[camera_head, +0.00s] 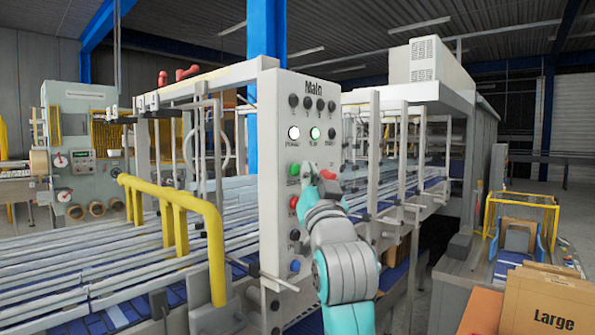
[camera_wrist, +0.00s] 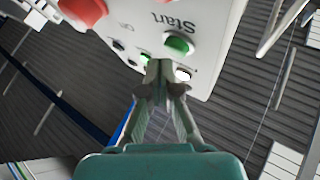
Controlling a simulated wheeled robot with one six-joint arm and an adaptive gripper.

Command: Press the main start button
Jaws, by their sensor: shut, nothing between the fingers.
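The white "Main" panel (camera_head: 310,112) stands upright in the middle of the head view. Its green start button (camera_head: 294,169) is on the left side, below the lamps. In the wrist view the panel is upside down, and the green button (camera_wrist: 179,45) is beside the word "Start". My gripper (camera_wrist: 162,68) is shut and empty, its fingertips pointing at the panel between the lit green lamp and the lit white lamp, a little off the start button. In the head view my gripper (camera_head: 310,172) is just right of the button. Contact with the panel cannot be told.
A red button (camera_head: 293,202) is below the green one, with a blue button (camera_head: 295,265) lower. A large red button (camera_wrist: 85,10) is at the wrist view's top left. A yellow rail (camera_head: 213,240) and conveyor are left; boxes (camera_head: 550,300) stand lower right.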

